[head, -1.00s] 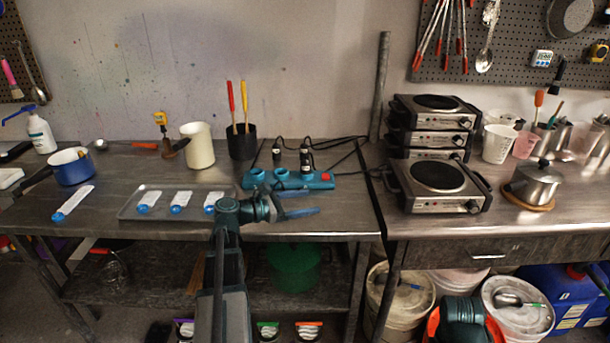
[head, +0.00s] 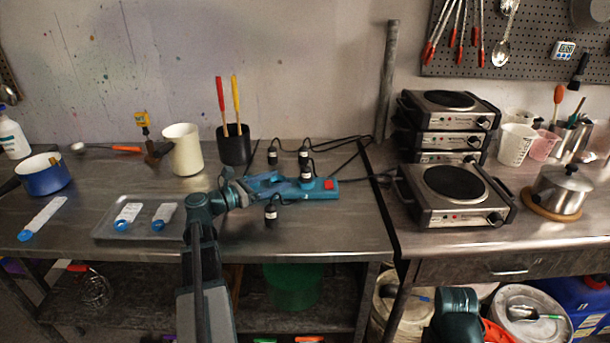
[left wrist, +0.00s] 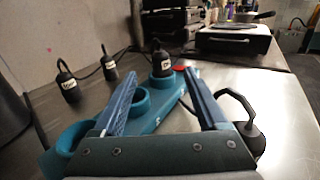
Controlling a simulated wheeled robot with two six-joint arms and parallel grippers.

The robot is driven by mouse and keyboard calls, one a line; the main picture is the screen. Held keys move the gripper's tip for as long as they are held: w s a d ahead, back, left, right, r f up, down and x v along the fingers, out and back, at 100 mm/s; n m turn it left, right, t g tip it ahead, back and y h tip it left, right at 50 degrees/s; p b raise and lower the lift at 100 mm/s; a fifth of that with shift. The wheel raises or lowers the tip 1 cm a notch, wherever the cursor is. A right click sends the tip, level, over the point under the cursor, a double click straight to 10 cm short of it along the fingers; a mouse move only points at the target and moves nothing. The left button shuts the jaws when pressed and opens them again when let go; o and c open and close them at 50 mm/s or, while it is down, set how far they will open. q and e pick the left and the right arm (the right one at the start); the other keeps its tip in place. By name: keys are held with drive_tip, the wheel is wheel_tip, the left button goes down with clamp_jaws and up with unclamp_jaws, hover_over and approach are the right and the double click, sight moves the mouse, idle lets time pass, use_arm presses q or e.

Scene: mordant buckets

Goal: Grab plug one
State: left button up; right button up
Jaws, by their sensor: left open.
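A teal power strip (head: 316,193) with a red switch lies on the left table. One black plug (head: 306,172) stands upright in its socket near the switch; it also shows in the left wrist view (left wrist: 161,64). Two black plugs (head: 272,156) (head: 303,156) stand behind the strip, and another plug (head: 270,215) stands in front of it, partly hidden by my gripper in the left wrist view. Their labels are too small to read surely. My left gripper (head: 284,186) is open and empty above the strip, its fingers pointing toward the seated plug. My right gripper is out of view.
A black holder (head: 235,147) with red and yellow sticks and a cream pitcher (head: 185,151) stand behind my left arm. A tray (head: 107,232) with labelled strips lies left. Stacked hot plates (head: 452,188) stand right. Black cables run behind the strip.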

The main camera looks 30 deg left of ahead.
sight(302, 171)
use_arm(q)
drive_tip(key=x, duration=0.8)
drive_tip(key=shift+w+d, duration=0.15)
drive_tip(key=shift+w, duration=0.1)
drive_tip(key=x, duration=0.5)
drive_tip(key=shift+w, duration=0.15)
drive_tip(key=shift+c, duration=0.3)
clamp_jaws()
